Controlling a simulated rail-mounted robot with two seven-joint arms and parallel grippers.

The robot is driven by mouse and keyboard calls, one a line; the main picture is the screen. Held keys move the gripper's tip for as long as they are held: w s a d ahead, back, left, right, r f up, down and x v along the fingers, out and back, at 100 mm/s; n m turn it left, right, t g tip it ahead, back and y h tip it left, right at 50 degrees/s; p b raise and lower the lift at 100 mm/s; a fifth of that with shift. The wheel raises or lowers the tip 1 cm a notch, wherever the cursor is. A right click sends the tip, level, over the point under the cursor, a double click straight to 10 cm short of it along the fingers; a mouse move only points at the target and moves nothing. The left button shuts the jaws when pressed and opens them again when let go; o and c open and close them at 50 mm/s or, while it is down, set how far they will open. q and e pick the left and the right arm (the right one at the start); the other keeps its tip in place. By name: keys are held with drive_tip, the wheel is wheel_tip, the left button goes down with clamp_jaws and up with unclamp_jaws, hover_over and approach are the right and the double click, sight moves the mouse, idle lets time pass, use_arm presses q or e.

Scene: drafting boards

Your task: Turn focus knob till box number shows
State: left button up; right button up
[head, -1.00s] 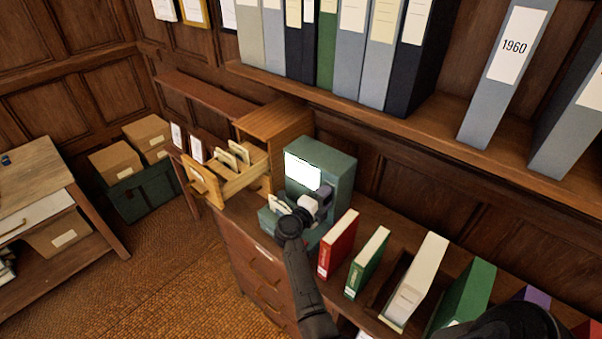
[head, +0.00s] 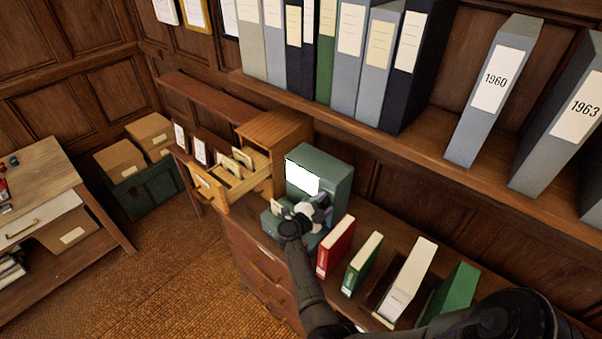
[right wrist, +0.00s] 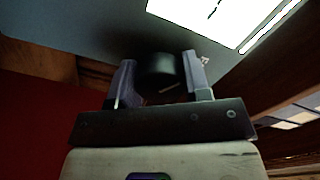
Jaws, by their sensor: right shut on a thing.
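The green microfilm reader (head: 328,169) stands on the wooden cabinet, with a bright white screen (head: 301,178). In the right wrist view the screen (right wrist: 215,15) is at the top with a few dark marks, and no number can be read. The dark round focus knob (right wrist: 160,72) sits between the two fingers of my right gripper (right wrist: 158,80), which is shut on it. In the head view my right gripper (head: 321,203) is at the reader's right front, and the knob is hidden there. My left gripper is not in view.
An open card drawer (head: 228,180) juts out left of the reader. A red book (head: 335,246) and a green book (head: 362,263) stand close to its right.

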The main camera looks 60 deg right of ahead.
drive_tip(key=shift+n, duration=0.3)
drive_tip(key=shift+f, duration=0.1)
drive_tip(key=o, duration=0.9)
drive_tip(key=a, duration=0.4)
drive_tip(key=a+p, duration=0.1)
drive_tip(key=a, duration=0.2)
drive_tip(key=shift+w, duration=0.4)
drive_tip(key=shift+w+a, duration=0.1)
drive_tip(key=shift+a, duration=0.9)
